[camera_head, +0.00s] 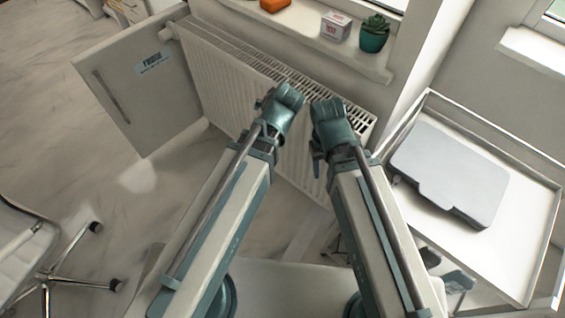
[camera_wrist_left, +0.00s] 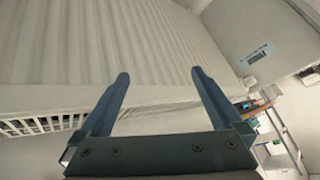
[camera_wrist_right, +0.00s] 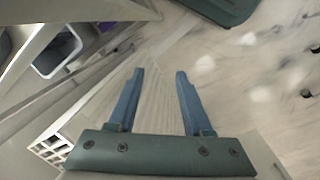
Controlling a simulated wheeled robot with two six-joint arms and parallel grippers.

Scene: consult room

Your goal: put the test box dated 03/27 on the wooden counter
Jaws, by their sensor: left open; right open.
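A small white box with red lettering (camera_head: 336,25) stands on the windowsill at the top of the head view. Its print looks like "TEST", and any date is too small to read. My left gripper (camera_head: 289,95) is in front of the radiator, below the sill; its two fingers show apart and empty in the left wrist view (camera_wrist_left: 160,85). My right gripper (camera_head: 323,108) is beside it, nearer the box but apart from it; its fingers are apart and empty in the right wrist view (camera_wrist_right: 159,78). I cannot make out a wooden counter.
A green potted succulent (camera_head: 374,34) stands close right of the box, an orange item (camera_head: 274,4) left. A radiator (camera_head: 235,85) runs under the sill. A door labelled "FRIDGE" (camera_head: 135,85) stands at left. A trolley (camera_head: 527,230) with a grey case (camera_head: 450,172) is at right, a chair (camera_head: 25,240) lower left.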

